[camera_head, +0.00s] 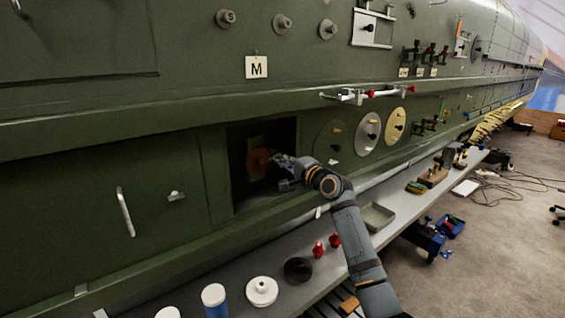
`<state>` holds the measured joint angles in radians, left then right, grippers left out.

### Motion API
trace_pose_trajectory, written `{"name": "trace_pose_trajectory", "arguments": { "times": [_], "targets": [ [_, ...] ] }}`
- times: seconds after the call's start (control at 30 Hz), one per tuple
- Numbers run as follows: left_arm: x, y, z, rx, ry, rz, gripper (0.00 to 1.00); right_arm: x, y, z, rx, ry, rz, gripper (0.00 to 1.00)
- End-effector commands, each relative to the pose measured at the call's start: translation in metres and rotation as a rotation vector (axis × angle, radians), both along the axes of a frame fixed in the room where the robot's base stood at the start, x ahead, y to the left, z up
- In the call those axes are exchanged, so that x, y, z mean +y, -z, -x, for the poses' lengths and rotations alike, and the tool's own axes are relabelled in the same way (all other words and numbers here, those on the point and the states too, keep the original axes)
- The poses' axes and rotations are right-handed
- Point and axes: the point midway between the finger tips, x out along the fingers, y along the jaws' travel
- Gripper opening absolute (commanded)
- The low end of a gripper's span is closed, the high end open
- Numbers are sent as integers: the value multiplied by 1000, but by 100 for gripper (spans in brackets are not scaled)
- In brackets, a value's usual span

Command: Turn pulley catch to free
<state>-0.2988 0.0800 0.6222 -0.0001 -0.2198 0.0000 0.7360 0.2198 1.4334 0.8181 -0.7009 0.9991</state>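An orange-brown round part (257,161), which looks like the pulley, sits inside a dark square recess (238,188) in the green fuselage side. My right gripper (277,161) reaches into the recess opening from the right, with its tips at the right edge of this part. Whether the tips touch it, and whether they are open or shut, is too small to tell. I cannot make out a separate catch; the gripper covers part of that area. My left gripper is not in view.
A grey shelf (235,292) below holds a blue-and-white can (214,300), a white round part (262,291), a black one (298,270) and red knobs (318,249). A handle (125,212) is at left.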

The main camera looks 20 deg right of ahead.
Motion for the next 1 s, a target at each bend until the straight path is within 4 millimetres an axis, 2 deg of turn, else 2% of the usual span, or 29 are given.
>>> {"name": "trace_pose_trajectory", "arguments": {
  "times": [1.0],
  "targets": [
    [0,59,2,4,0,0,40,0,3,0,-311,0,857,0]
  ]
}}
